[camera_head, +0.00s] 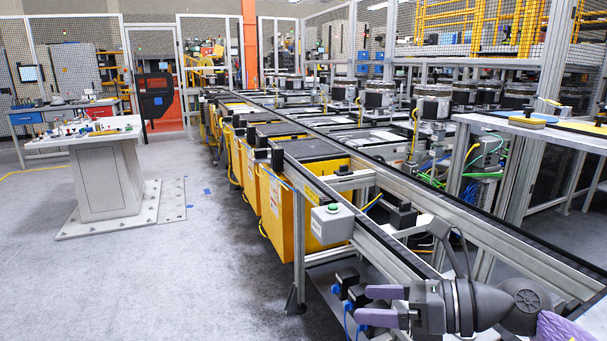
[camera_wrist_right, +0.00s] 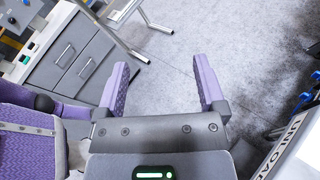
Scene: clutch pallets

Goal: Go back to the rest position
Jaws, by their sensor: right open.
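My right gripper (camera_head: 374,305) is at the bottom right of the head view, its arm coming in from the right edge. Its two purple fingers point left, apart, with nothing between them. It appears in front of the near end of the conveyor. In the right wrist view the gripper (camera_wrist_right: 163,88) also shows its two purple fingers spread, with bare grey floor beyond them. My left gripper is not in the head view.
A long conveyor (camera_head: 385,245) with yellow bins (camera_head: 275,205) below runs into the distance. A pedestal table (camera_head: 105,180) stands left. A button box (camera_head: 332,223) sits on the conveyor's side. A grey drawer cabinet (camera_wrist_right: 65,60) shows in the wrist view. The floor (camera_head: 190,270) at left is clear.

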